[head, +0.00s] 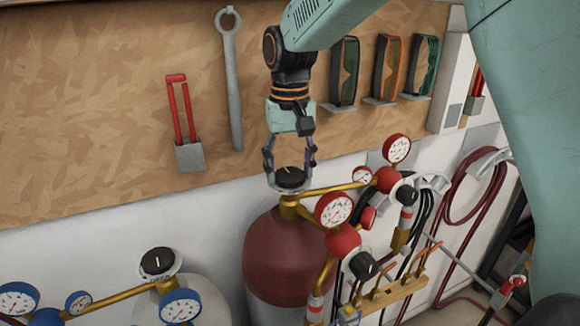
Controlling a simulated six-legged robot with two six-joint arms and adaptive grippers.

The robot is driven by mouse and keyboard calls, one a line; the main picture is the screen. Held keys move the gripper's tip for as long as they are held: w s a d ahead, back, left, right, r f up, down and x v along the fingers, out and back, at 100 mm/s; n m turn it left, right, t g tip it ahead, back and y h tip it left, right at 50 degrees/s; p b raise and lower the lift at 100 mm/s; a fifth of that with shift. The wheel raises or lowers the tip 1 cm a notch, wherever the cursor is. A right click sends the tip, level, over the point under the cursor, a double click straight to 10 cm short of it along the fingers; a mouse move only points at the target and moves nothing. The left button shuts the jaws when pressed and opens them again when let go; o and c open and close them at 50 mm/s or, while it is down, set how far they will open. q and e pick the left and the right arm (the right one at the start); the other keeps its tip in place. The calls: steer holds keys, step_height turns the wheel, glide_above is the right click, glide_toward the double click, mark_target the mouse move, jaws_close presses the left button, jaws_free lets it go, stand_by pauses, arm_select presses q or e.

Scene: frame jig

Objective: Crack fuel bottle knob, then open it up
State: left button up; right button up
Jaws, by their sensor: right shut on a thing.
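The red fuel bottle (281,246) stands near the middle against the wall. A brass valve sits on its neck, with a black round knob (291,178) on top that bears a white mark. My right gripper (290,181) reaches down from above with its fingers on either side of the knob, shut on it. The gripper's far side is partly hidden. My left gripper is not in view.
Red-and-brass regulator gauges (335,209) stick out to the right of the bottle, close to the gripper. A second bottle with a black knob (157,261) and blue gauges (180,306) stands lower left. A wrench (232,90) and goggles (390,68) hang on the board behind. Hoses (453,215) hang at right.

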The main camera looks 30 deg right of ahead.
steer(key=shift+c, duration=1.4)
steer(key=shift+n, duration=2.8)
steer(key=o, duration=1.1)
steer(key=shift+w+f, duration=0.1)
steer(key=shift+w, duration=0.1)
steer(key=shift+o, duration=0.2)
